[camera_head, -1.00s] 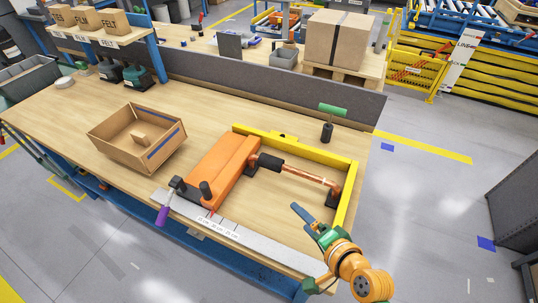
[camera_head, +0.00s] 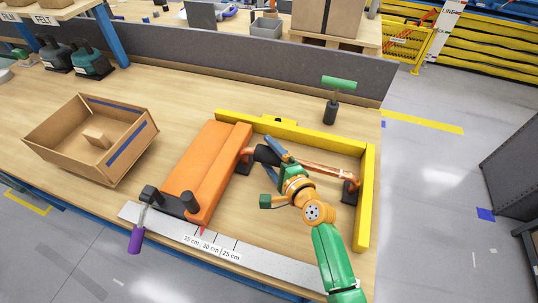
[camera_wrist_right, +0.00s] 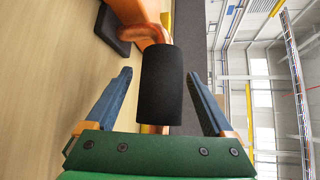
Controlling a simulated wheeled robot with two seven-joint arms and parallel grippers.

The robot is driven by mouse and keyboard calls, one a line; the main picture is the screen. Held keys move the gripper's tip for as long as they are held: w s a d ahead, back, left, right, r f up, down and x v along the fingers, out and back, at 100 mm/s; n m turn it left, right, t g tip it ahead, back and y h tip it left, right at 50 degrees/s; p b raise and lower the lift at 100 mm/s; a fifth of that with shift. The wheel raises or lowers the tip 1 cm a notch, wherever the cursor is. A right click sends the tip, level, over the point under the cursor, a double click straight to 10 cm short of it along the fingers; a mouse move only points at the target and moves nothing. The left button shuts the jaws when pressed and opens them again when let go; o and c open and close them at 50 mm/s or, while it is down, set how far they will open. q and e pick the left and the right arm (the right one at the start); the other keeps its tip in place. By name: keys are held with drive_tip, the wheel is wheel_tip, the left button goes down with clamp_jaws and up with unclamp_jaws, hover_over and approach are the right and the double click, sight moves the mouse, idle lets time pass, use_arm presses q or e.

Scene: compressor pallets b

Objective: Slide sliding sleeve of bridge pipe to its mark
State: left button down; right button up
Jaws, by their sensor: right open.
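The bridge pipe (camera_head: 325,170) is a copper pipe running from the orange block (camera_head: 206,172) to a black support at the right. Its black sliding sleeve (camera_head: 266,155) sits near the orange block end. My right gripper (camera_head: 275,150) is at the sleeve, partly hiding it in the head view. In the right wrist view the sleeve (camera_wrist_right: 161,82) lies between the two blue fingers of the open gripper (camera_wrist_right: 160,100), with gaps on both sides. No mark on the pipe can be made out. My left gripper is not in view.
A yellow angled frame (camera_head: 366,190) borders the pipe at back and right. A cardboard box (camera_head: 62,155) stands left; a green-topped black post (camera_head: 330,110) stands behind.

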drive_tip(key=shift+w, duration=0.15)
drive_tip(key=shift+s+r, duration=0.1)
drive_tip(key=shift+s, duration=0.15)
drive_tip(key=c, duration=0.4)
clamp_jaws()
drive_tip(key=shift+d, duration=0.15)
